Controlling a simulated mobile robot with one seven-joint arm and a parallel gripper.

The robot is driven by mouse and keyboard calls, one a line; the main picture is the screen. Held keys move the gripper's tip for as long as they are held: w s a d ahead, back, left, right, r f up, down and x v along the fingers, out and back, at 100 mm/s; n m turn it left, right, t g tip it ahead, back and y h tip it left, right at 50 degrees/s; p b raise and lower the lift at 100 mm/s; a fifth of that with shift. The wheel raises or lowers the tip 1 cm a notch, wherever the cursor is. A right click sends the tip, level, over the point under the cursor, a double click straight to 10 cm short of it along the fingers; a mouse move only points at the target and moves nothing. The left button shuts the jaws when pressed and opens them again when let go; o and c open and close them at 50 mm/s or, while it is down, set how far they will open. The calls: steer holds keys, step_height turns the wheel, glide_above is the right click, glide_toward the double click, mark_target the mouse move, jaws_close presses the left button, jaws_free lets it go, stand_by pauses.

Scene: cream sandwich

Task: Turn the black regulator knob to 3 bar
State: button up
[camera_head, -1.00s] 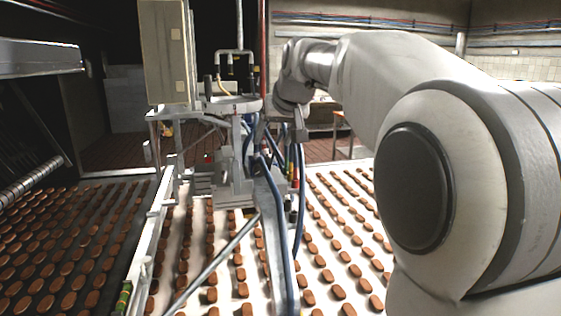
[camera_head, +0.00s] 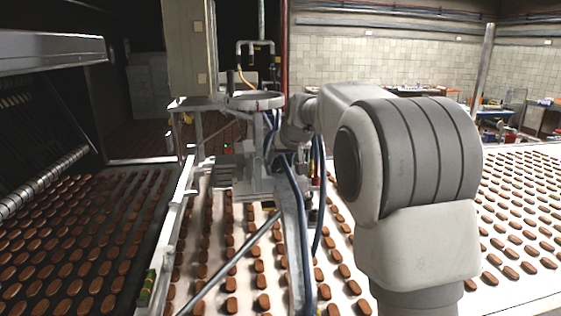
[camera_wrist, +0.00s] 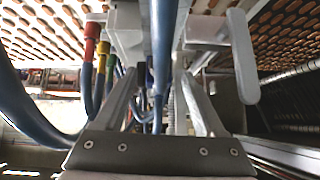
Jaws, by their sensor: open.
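I cannot make out the black regulator knob or its gauge in either view. In the wrist view my gripper (camera_wrist: 158,82) is open, with its two grey fingers pointing up the picture and standing apart. A thick blue hose (camera_wrist: 163,45) runs down the picture in line with the gap between them; I cannot tell if it touches a finger. In the head view the grey machine frame (camera_head: 238,172) stands over the conveyor, and my wrist is beside its right side. My fingers are hidden there.
Hoses with red (camera_wrist: 91,38) and yellow fittings hang left of my fingers. A white conveyor (camera_head: 522,170) carries rows of brown biscuits. A beige cabinet (camera_head: 187,45) rises above the machine frame. A slanted metal rod (camera_head: 232,262) crosses in front. A darker biscuit belt lies left.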

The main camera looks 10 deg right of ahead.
mark_target(281, 165)
steer(key=shift+p+x, duration=0.35)
steer(key=shift+x, duration=1.65)
jaws_close()
